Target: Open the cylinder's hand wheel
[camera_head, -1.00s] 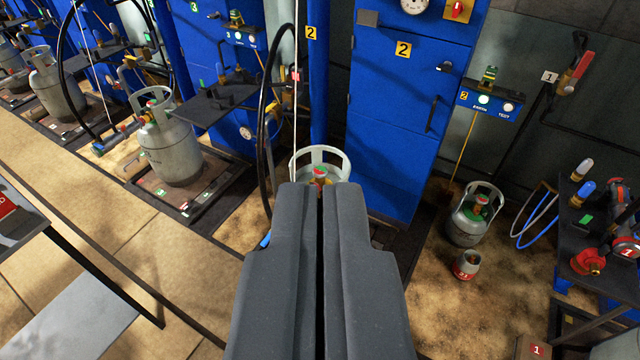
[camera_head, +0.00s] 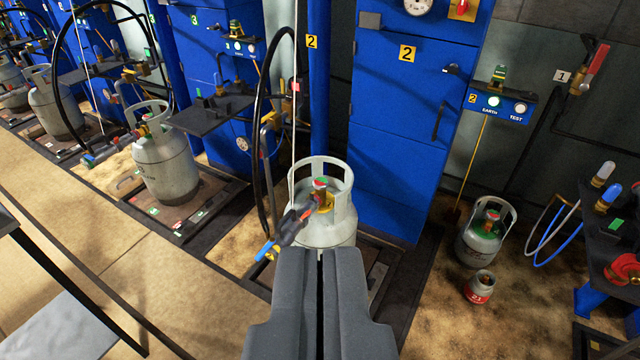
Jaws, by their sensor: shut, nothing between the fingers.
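A grey gas cylinder (camera_head: 336,190) stands upright straight ahead, in front of the blue cabinet marked 2. Its collar surrounds a brass valve with a small red and green hand wheel (camera_head: 320,183) on top. A dark filling head (camera_head: 293,224) with a blue end sits at the left of the valve and seems to be on it. My gripper (camera_head: 320,252) is shut and empty. In the picture its tips lie just below the valve, over the lower part of the cylinder, which it hides. I see no contact with the hand wheel.
A black hose (camera_head: 262,120) loops down left of the cylinder. Another cylinder (camera_head: 165,165) stands on a scale at left. A cylinder with a green valve (camera_head: 486,232) and a small red-banded one (camera_head: 479,287) stand at right, near a dark bench (camera_head: 612,240).

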